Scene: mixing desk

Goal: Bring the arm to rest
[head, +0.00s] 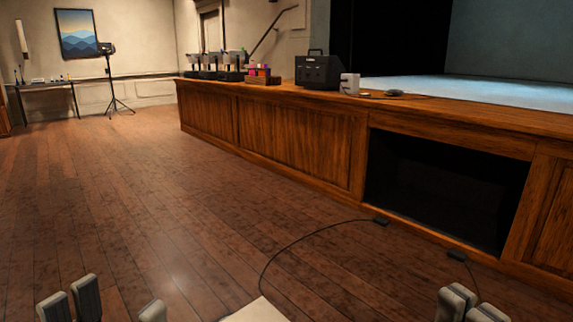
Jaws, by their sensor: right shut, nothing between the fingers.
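The tips of my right gripper (466,303) show at the bottom edge, right of centre. Its grey fingers are close together with nothing between them. Grey finger parts of my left gripper (103,303) show at the bottom left. Two stand side by side and a third stands apart to their right. The rest of both grippers and the arms is below the frame.
A wooden stage (290,145) with a dark opening (445,190) runs along the right. On it stand a black box (318,71), a white container (349,84) and several machines. A cable (290,246) crosses the floor. A tripod (111,85) and table (45,84) stand far left.

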